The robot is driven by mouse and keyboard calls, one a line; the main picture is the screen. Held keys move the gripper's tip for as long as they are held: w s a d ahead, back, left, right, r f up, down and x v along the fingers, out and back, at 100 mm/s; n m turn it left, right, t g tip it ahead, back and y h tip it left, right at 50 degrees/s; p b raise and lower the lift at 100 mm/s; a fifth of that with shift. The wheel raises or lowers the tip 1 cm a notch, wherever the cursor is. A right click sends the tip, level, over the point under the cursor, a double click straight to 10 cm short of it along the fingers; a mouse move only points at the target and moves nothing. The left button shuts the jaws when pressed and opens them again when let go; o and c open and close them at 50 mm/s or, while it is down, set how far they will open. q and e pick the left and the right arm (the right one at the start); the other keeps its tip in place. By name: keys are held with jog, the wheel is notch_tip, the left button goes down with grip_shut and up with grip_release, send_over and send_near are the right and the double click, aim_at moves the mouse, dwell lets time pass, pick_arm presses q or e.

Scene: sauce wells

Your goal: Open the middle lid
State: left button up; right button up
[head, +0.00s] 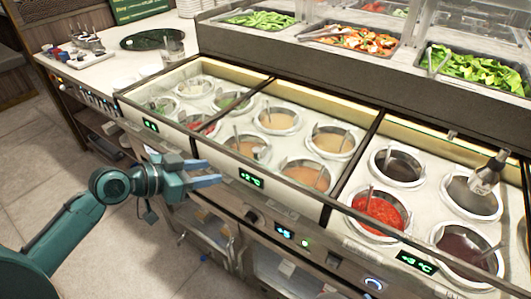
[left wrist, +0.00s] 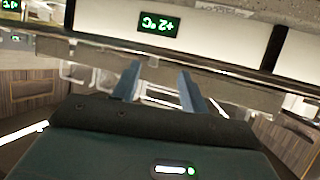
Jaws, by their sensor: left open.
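The middle bay (head: 290,146) of the sauce counter holds several round wells with orange-tan sauces and spoons. Its middle lid looks like a clear pane in a dark frame, and I cannot tell its exact position. A green +2°C display (head: 251,178) is on the bay's front panel and also shows upside down in the left wrist view (left wrist: 160,24). My left gripper (head: 215,172) is open and empty, in front of the counter and left of this display. Its two blue-grey fingers (left wrist: 158,76) point toward the front panel, apart from it. My right gripper is out of view.
The left bay (head: 185,108) and right bay (head: 425,195) hold more wells, divided by dark bars. A metal shaker-like object (head: 489,173) stands over the right bay. Salad trays (head: 355,40) sit on the raised shelf behind. The floor (head: 60,170) at left is clear.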

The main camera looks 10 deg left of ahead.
aim_at(253, 151)
pick_arm(q)
notch_tip(253, 151, up, 4)
jog(key=w+m+h, duration=0.1)
jog(key=w, duration=0.1)
jog(key=x, duration=0.4)
jog(key=p+x, duration=0.1)
jog(key=x, duration=0.7)
jog(key=shift+d+f+p, duration=0.25)
jog(key=shift+d+p, duration=0.05)
jog(key=shift+d, duration=0.2)
jog(key=shift+c, duration=0.3)
grip_shut()
